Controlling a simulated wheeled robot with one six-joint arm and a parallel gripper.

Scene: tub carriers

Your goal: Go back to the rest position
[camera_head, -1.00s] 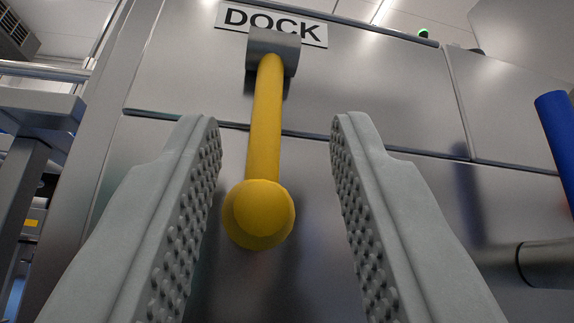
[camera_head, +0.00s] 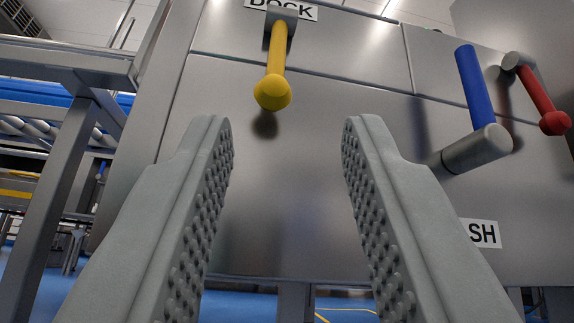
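My gripper (camera_head: 288,130) is open and empty, its two grey studded fingers wide apart. A yellow lever (camera_head: 275,70) hangs from a grey pivot under a DOCK sign (camera_head: 281,8) on the metal panel, ahead of and above the fingertips. The lever points down and its round knob lies beyond the gap between the fingers, apart from both. The top of the DOCK sign is cut off by the picture's edge.
A blue handle (camera_head: 475,88) on a grey cylinder and a red lever (camera_head: 536,95) are on the panel (camera_head: 300,210) at the right. A partly hidden sign ending in SH (camera_head: 484,234) sits below them. A metal frame (camera_head: 60,180) stands at the left.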

